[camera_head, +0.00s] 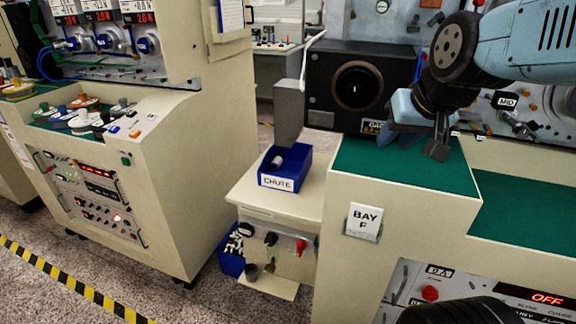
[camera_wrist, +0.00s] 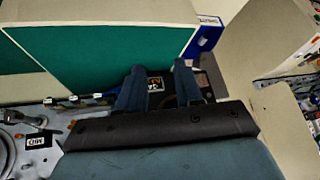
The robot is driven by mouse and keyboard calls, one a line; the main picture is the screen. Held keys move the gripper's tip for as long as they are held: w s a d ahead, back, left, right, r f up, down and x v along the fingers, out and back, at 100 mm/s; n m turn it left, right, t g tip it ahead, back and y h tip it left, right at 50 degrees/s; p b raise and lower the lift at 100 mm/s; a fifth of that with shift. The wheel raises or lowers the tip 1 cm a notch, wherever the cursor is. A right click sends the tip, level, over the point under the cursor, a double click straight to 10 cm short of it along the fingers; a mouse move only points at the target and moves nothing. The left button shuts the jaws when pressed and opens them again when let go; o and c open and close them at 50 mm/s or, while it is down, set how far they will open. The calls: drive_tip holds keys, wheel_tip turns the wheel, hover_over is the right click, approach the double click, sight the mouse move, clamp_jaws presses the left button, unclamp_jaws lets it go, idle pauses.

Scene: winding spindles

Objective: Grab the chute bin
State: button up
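The chute bin (camera_head: 285,184) is a small open blue bin with a white CHUTE label. It stands on a cream ledge below the grey chute (camera_head: 289,112). A white and dark cylindrical item (camera_head: 277,163) lies inside it. In the wrist view, part of the blue bin (camera_wrist: 207,38) shows at the top, beyond the green-topped bench. My gripper (camera_head: 413,145) is above the green bench top, to the right of the bin and apart from it. In the wrist view its two fingers (camera_wrist: 160,85) stand apart with nothing held between them.
A black machine housing (camera_head: 355,85) is behind. Another blue bin (camera_head: 231,262) is lower down. A cream cabinet (camera_head: 190,170) stands left of the ledge.

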sight(304, 163)
drive_tip(key=w+a+f+m+t, duration=0.1)
drive_tip(key=w+a+f, duration=0.2)
drive_tip(key=w+a, duration=0.3)
drive_tip(key=w+a+f+m+t+y, duration=0.1)
drive_tip(key=w+a+f+t, duration=0.15)
drive_tip(key=w, duration=0.55)
drive_tip(key=w+a+f+t, duration=0.1)
drive_tip(key=w+a+f, duration=0.3)
drive_tip(key=w+a, duration=0.25)
drive_tip(key=w+a+f+m+t+h, duration=0.15)
drive_tip(key=f+h, duration=0.25)
drive_tip(key=f, duration=0.5)
drive_tip(key=w+a+f+m+t+h, duration=0.1)
drive_tip(key=a+f+t+h, duration=0.2)
drive_tip(key=f, duration=0.5)
drive_tip(key=shift+g+h, duration=0.3)
drive_tip(key=shift+g, duration=0.1)
drive_tip(key=x, duration=0.7)
drive_tip(key=shift+w+d+f, duration=0.15)
drive_tip(key=shift+w+d, duration=0.05)
drive_tip(key=shift+w, duration=0.1)
drive_tip(key=shift+r+x, duration=0.2)
drive_tip(key=shift+x, duration=2.8)
drive_tip(key=shift+d, duration=0.1)
drive_tip(key=shift+c, duration=0.2)
